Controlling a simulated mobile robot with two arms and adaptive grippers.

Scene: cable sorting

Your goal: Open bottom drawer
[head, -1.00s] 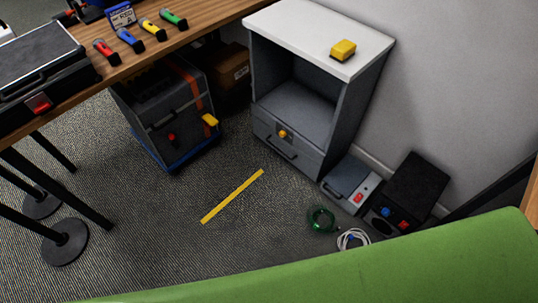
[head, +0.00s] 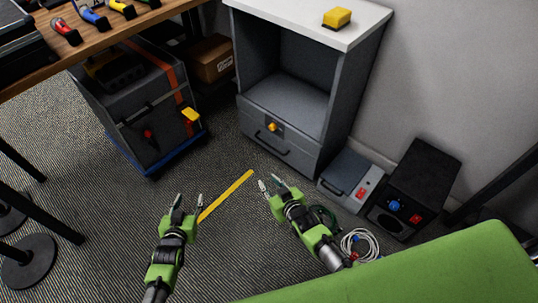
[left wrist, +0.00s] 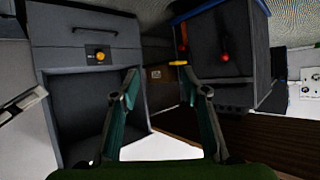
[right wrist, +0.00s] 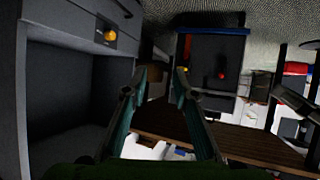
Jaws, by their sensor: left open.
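The grey cabinet (head: 345,95) stands against the wall, with an open compartment above a bottom drawer (head: 295,153). The drawer is shut. A dark bar handle (head: 270,144) and a yellow knob (head: 272,127) are on its front. In the left wrist view the drawer (left wrist: 60,35) appears upside down, with its handle (left wrist: 95,22) and knob (left wrist: 99,57). The knob also shows in the right wrist view (right wrist: 110,35). My left gripper (head: 189,200) is open and empty, left of the drawer and apart from it. My right gripper (head: 269,184) is open and empty, in front of the drawer, apart from the handle.
A dark wheeled case (head: 150,110) stands left of the cabinet, under the wooden table (head: 110,35). A grey box (head: 345,170) and a black box (head: 425,180) stand at right. A white cable coil (head: 360,243) and yellow floor strip (head: 235,188) lie on the carpet.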

